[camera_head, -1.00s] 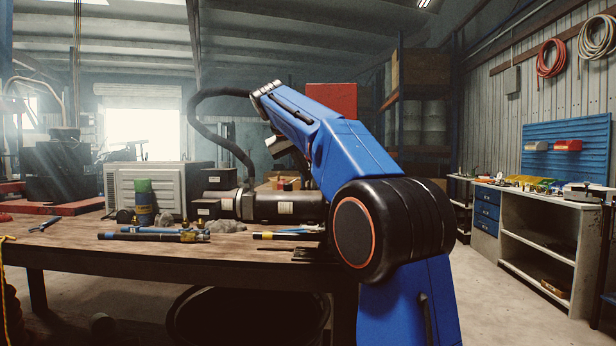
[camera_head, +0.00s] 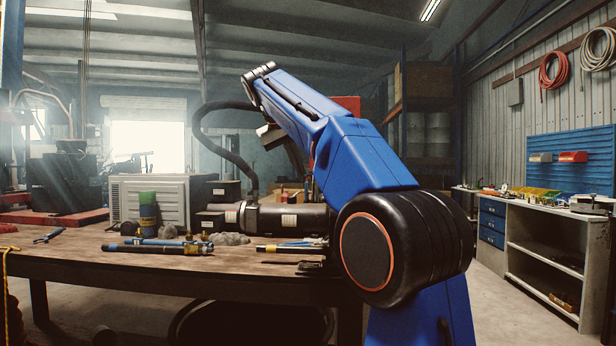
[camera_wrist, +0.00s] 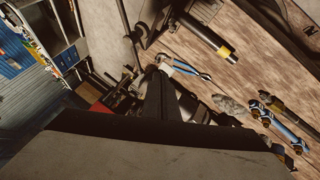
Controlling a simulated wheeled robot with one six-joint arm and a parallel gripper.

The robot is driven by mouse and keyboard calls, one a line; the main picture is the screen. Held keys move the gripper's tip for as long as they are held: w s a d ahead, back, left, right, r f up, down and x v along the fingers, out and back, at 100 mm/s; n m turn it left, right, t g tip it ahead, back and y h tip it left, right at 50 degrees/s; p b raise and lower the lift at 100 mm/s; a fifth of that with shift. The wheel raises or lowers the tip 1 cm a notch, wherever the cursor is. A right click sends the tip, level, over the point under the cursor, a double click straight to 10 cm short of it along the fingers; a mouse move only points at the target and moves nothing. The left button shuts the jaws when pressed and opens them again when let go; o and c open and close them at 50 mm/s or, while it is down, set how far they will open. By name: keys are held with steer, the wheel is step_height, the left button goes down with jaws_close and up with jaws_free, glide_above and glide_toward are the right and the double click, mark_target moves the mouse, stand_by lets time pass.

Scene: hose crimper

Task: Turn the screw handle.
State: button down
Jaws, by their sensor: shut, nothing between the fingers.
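My gripper (camera_wrist: 163,88) shows in the wrist view as a dark, narrow finger shape pointing up from the bottom, shut and empty. Beyond its tip are thin dark rods (camera_wrist: 127,28) over the bench edge. They may be part of the crimper and its screw handle, but I cannot tell for sure. In the head view a small dark metal piece (camera_head: 309,267) lies at the bench's front edge, partly hidden by my arm. My gripper is hidden behind my blue arm in the head view. I cannot see it touching anything.
The wooden bench (camera_head: 120,275) carries a black, yellow-banded tube (camera_head: 279,249), blue-handled pliers (camera_wrist: 188,70) and a long blue-and-black tool (camera_head: 150,245). A white shelf unit (camera_head: 545,255) is right; open floor lies between.

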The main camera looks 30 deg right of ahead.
steer(key=w+d+f, duration=0.3)
steer(key=d+f, duration=0.3)
steer(key=d, duration=0.3)
steer(key=shift+f, duration=0.25)
steer(key=shift+w, duration=0.1)
steer(key=shift+w+d+m+g+h, duration=0.2)
steer(key=shift+d+m+g, duration=0.2)
steer(key=shift+m, duration=0.2)
steer(key=shift+w+d+m+g+h, duration=0.1)
steer(key=shift+d+m+g+h, duration=0.1)
steer(key=shift+d+m+g, duration=0.3)
steer(key=shift+a, duration=0.15)
